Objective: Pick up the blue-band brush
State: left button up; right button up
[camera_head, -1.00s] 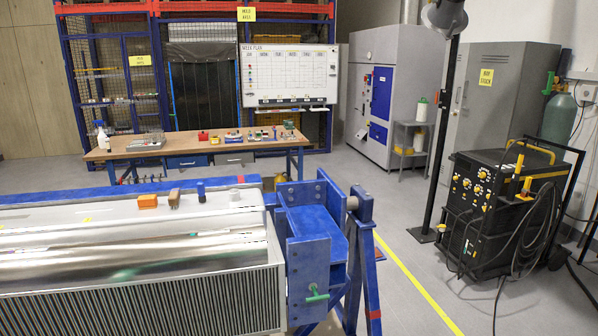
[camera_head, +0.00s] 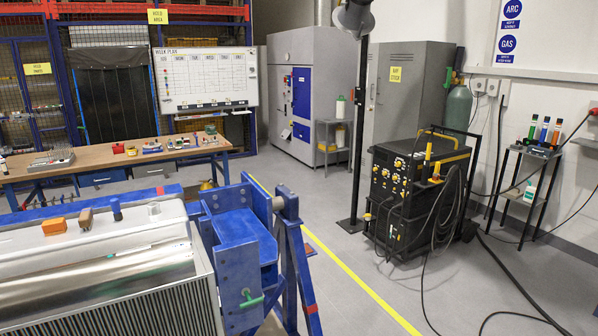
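On the small dark stand at the right, several upright slim items stand on the top shelf. One of them, with blue on it (camera_head: 545,130), may be the blue-band brush, but it is too small to tell. On the silver workpiece in the jig, a brown brush-like block (camera_head: 86,218) lies beside a dark blue cylinder (camera_head: 116,210) and an orange block (camera_head: 54,226). No blue band shows on the brown block. Neither of my grippers is in view.
The blue rotary jig (camera_head: 235,255) fills the lower left. A black welding machine (camera_head: 410,205) with trailing cables stands between it and the small stand (camera_head: 520,195). A wooden workbench (camera_head: 90,165) is behind. Grey floor with a yellow line (camera_head: 360,285) is open in the middle.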

aim_at(85, 221)
jog(key=u, duration=1.25)
